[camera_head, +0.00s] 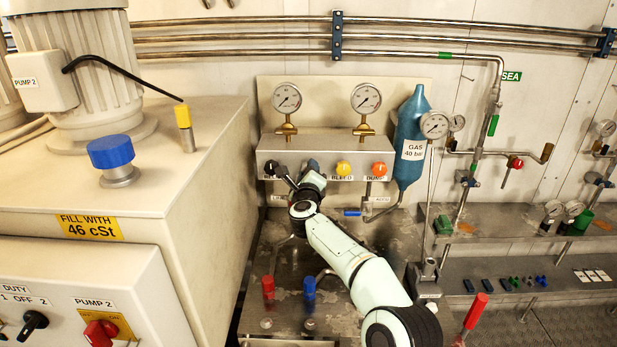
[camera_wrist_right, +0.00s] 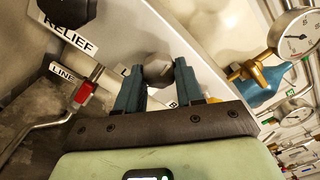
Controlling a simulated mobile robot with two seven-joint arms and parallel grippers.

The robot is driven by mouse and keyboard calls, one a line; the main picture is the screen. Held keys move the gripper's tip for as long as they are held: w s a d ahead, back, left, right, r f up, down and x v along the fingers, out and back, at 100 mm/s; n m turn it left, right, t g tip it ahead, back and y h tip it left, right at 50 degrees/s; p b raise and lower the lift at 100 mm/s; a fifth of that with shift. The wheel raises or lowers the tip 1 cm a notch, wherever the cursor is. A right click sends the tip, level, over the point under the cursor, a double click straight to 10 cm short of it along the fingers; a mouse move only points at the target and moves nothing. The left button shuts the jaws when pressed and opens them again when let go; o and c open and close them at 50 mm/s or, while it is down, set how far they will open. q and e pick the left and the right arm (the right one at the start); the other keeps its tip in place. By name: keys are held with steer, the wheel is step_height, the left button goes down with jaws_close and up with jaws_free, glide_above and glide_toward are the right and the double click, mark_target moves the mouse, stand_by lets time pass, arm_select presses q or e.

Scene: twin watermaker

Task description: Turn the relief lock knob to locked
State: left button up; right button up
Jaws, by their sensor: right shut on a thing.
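The relief lock knob (camera_wrist_right: 158,68) is a grey faceted knob on the front of the pale valve box, beside a label partly hidden so that only an "L" reads clearly. My right gripper (camera_wrist_right: 158,82) has its two blue-grey fingers on either side of this knob and is shut on it. In the head view my right gripper (camera_head: 312,168) reaches the box front and hides most of the knob. The black relief knob (camera_head: 281,171) sits just left of it and also shows in the wrist view (camera_wrist_right: 70,10). My left gripper is not in view.
The yellow bleed knob (camera_head: 343,168) and orange dump knob (camera_head: 379,169) are right of my gripper. Gauges (camera_head: 287,98) stand above the box. A blue gas bottle (camera_head: 411,140) hangs at right; red (camera_head: 268,289) and blue (camera_head: 309,289) handles stand below.

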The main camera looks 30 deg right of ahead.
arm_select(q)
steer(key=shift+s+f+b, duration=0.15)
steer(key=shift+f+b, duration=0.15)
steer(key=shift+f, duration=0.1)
arm_select(e)
steer(key=shift+m, duration=0.7)
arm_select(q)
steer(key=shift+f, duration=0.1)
arm_select(e)
steer(key=shift+r+m, duration=0.1)
steer(key=shift+m, duration=0.2)
steer(key=o, duration=1)
steer(key=shift+o, duration=0.2)
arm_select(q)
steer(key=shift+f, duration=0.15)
arm_select(e)
steer(key=shift+s+a, duration=0.1)
arm_select(q)
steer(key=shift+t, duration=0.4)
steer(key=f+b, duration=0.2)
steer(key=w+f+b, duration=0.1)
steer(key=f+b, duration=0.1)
steer(key=b, duration=0.1)
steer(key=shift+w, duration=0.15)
arm_select(e)
steer(key=v, duration=1.3)
